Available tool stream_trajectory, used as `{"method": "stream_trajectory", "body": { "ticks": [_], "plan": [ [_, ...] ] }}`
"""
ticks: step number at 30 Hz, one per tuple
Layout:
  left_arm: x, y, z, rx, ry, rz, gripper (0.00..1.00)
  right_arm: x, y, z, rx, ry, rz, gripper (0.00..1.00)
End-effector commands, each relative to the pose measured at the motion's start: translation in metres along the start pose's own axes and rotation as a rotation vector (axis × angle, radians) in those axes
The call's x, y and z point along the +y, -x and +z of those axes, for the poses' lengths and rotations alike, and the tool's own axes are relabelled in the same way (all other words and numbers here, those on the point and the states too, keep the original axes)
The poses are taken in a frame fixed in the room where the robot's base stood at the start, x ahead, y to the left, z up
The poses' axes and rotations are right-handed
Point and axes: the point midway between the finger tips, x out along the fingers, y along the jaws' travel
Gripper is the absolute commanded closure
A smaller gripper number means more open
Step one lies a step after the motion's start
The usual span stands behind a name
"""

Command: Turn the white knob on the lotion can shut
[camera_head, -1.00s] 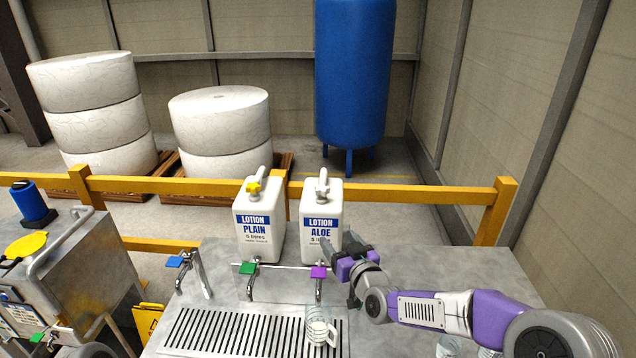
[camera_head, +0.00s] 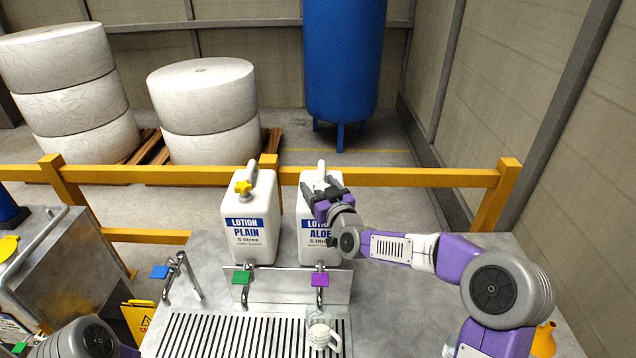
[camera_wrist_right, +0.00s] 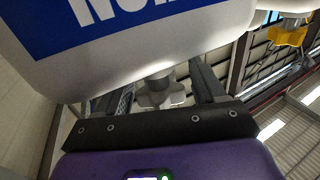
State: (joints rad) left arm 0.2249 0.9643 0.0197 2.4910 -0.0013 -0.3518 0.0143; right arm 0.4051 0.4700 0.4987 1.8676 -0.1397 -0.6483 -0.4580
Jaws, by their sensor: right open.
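The white can labelled LOTION ALOE (camera_head: 306,247) stands behind the counter taps, partly hidden by my right arm. Its white knob (camera_wrist_right: 158,92) shows in the right wrist view, between the two fingers of my right gripper (camera_wrist_right: 160,85). In the head view, my right gripper (camera_head: 322,190) is at the top front of this can and covers the knob. The gripper is open; I cannot tell whether a finger touches the knob. Part of my left arm shows at the lower left, but its gripper does not.
The LOTION PLAIN can (camera_head: 248,246) with a yellow knob (camera_head: 243,188) stands close on the left. A yellow rail (camera_head: 420,178) runs behind.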

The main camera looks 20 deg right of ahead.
Motion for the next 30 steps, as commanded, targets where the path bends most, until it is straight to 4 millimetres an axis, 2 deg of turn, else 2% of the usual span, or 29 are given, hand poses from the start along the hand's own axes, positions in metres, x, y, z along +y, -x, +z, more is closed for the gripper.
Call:
{"method": "stream_trajectory", "body": {
  "ticks": [4, 12, 22, 30],
  "plan": [
    [0.0008, 0.002, -0.0001, 0.0, 0.0, 0.0, 0.31, -0.0007, -0.0082, -0.0001, 0.0, -0.001, -0.001, 0.31],
    [0.0007, 0.0018, -0.0001, 0.0, 0.0, 0.0, 0.31, -0.0003, -0.0092, 0.0003, 0.0, 0.0, 0.0, 0.31],
    [0.0007, 0.0018, -0.0001, 0.0, 0.0, 0.0, 0.31, -0.0003, -0.0089, 0.0003, 0.0, 0.0, 0.0, 0.81],
    [-0.0016, -0.0044, -0.0003, 0.0, 0.0, 0.0, 0.31, -0.0019, -0.0097, 0.0006, 0.004, 0.0, 0.054, 0.82]
  ]
}}
